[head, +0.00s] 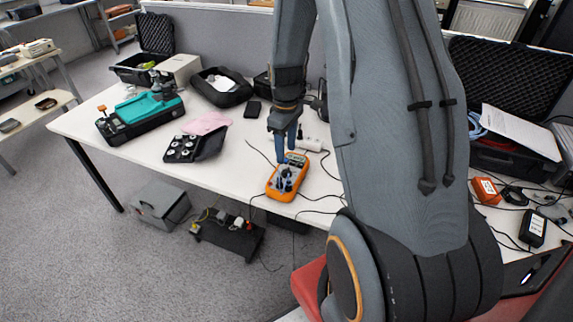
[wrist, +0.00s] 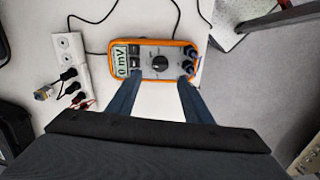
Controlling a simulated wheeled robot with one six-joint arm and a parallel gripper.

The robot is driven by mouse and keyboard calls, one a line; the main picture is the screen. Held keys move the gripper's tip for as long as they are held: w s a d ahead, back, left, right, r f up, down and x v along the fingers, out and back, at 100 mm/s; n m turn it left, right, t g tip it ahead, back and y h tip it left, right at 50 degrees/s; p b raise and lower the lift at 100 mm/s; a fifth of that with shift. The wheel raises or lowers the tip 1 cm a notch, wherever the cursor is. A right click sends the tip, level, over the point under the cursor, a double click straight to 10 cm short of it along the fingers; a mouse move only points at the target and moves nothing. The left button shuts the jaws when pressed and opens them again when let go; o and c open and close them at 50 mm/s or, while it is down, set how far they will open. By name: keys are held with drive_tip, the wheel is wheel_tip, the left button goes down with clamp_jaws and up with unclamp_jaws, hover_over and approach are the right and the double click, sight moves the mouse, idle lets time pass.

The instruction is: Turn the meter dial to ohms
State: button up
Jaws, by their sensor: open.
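The orange multimeter (head: 284,183) lies on the white table near its front edge, below my gripper (head: 286,148). In the wrist view the meter (wrist: 178,78) lies crosswise, and its lit display (wrist: 121,61) reads "0 mV". Plugs (wrist: 191,59) sit at the meter's right end. My gripper (wrist: 155,80) is open, with its two dark blue fingers apart on either side of the dial. Whether a fingertip touches the meter cannot be told.
A white power strip (wrist: 72,62) with plugs lies left of the meter. Black cables (wrist: 95,20) run across the table. A black tray of parts (head: 181,148) and a teal-and-black device (head: 143,112) stand further left. The table's front edge is close to the meter.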

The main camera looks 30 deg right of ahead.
sight(286, 170)
drive_tip(key=shift+f+n, duration=0.1)
drive_tip(key=shift+n, duration=0.5)
drive_tip(key=shift+f, duration=0.25)
drive_tip(key=shift+f+p, duration=1.15)
drive_tip(key=shift+f, duration=2.45)
drive_tip(key=shift+c, duration=0.4)
